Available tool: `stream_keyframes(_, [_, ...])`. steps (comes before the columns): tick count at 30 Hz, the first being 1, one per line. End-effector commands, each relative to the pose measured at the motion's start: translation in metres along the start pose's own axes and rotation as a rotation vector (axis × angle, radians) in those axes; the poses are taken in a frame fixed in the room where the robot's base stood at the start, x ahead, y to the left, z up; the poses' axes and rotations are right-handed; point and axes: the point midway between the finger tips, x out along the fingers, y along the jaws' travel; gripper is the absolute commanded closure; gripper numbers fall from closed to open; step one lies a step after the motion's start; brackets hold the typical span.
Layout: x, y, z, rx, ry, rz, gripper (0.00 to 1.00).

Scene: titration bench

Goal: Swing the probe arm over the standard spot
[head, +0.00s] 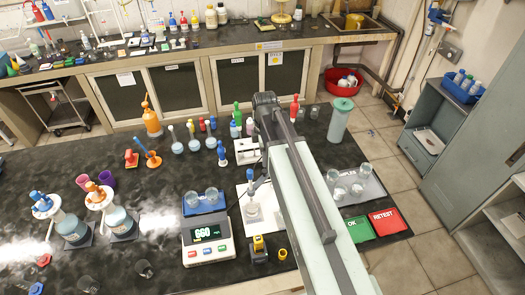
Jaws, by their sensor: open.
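A slim probe (250,188) with a blue top stands over a small glass beaker (253,214) on a white plate, just left of my arm. My arm covers the plate's right side, so I cannot tell how the probe arm is mounted or which spot is the standard one. A white meter (208,252) with a lit green display is to the left, with two glass vessels (203,197) on a blue platform behind it. My arm reaches from the bottom right to the middle of the bench. My gripper is not visible.
A yellow-and-black block (259,247) and yellow cap (282,254) lie in front. Right of my arm are a tray of beakers (361,186) and green (361,229) and red (388,221) pads. Bottles stand behind; flasks on stands are at left. Bare bench lies at left centre.

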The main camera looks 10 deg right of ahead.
Motion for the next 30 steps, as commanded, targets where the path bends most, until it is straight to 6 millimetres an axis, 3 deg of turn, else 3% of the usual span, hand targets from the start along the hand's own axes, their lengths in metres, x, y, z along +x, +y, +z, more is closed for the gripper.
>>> stream_keyframes(8, [0.017, 0.000, 0.001, -0.003, 0.000, 0.000, 0.55])
stream_keyframes(19, [0.078, 0.000, 0.002, -0.001, 0.000, 0.000, 0.55])
stream_keyframes(29, [0.080, 0.000, 0.001, 0.000, 0.000, 0.000, 0.55])
stream_keyframes(30, [0.080, 0.000, 0.001, 0.000, 0.000, 0.000, 0.63])
